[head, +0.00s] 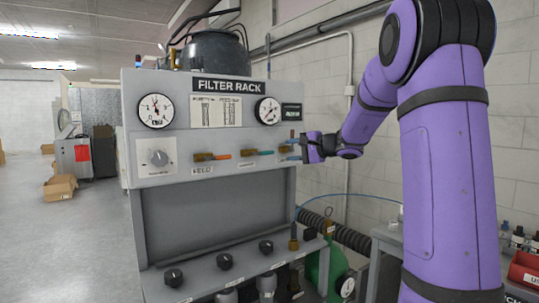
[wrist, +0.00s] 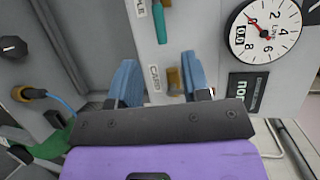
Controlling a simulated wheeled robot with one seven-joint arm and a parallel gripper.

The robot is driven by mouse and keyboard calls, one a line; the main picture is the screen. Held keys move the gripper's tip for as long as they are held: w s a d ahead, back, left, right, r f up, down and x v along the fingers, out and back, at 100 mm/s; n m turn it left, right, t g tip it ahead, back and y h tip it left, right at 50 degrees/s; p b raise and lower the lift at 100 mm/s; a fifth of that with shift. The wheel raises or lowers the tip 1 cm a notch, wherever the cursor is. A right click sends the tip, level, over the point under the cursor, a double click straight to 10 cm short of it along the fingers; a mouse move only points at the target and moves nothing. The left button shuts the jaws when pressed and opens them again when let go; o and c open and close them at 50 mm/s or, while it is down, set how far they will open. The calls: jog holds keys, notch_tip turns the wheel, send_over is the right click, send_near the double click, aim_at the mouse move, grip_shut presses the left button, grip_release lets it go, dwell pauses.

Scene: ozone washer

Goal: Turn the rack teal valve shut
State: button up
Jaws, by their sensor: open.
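The filter rack's front panel (head: 180,182) carries three small valves in a row. The middle valve has a teal handle (head: 265,153) lying level, pointing right from its brass body. The teal handle also shows at the top of the wrist view (wrist: 159,24), beyond my fingers. My gripper (head: 294,150) is at the panel's right end, right of the teal handle and apart from it. In the wrist view its two blue fingers (wrist: 160,80) are open, with the brass body of the rightmost valve (wrist: 173,79) between them, nearer the right finger. Contact cannot be told.
The left valve has an orange-red handle (head: 222,156). Two gauges (head: 156,110) (head: 268,110) and a dial (head: 158,158) are on the panel. Black knobs (head: 225,261) line the lower ledge. A green cylinder (head: 338,266) and hose stand at right. Open floor is at left.

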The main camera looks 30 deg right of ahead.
aim_at(269, 153)
jog(key=x, duration=1)
jog(key=shift+w+a+f, duration=0.1)
grip_shut()
